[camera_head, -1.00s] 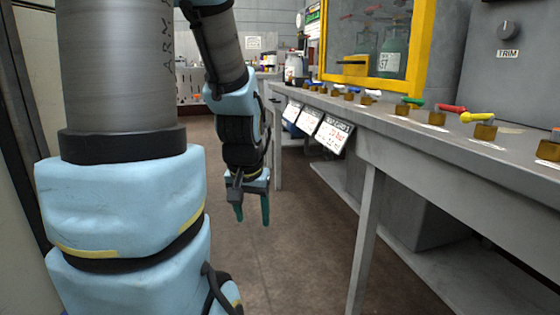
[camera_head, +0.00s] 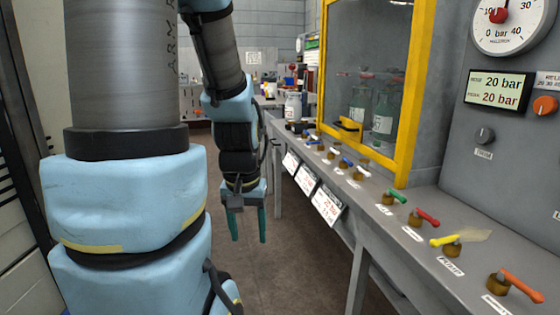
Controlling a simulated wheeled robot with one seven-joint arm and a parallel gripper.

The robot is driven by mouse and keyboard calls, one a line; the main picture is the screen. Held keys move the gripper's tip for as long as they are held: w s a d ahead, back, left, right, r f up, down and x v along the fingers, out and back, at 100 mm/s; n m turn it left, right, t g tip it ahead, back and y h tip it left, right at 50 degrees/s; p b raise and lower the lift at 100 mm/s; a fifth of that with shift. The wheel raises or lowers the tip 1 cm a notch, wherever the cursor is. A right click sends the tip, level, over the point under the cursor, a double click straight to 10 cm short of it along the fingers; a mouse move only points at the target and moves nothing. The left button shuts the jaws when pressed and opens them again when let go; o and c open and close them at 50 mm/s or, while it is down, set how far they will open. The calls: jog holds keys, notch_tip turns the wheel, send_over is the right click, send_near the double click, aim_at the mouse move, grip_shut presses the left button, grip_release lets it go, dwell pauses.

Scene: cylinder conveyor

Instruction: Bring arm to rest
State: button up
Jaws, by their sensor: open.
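My gripper (camera_head: 248,224) hangs at the end of my arm, left of the bench, with its two teal fingers pointing down at the floor. The fingers are apart and nothing is between them. The gripper is clear of the bench edge and touches nothing that I can see.
The grey bench (camera_head: 352,220) runs along the right with several valve handles, among them a red one (camera_head: 428,217) and an orange one (camera_head: 521,287). A yellow-framed cabinet (camera_head: 412,95) and a pressure gauge (camera_head: 505,16) stand behind. Open floor (camera_head: 290,270) lies below my gripper.

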notch_tip(320, 180, up, 14)
jog(key=p, duration=1.1)
jog(key=shift+p, duration=0.35)
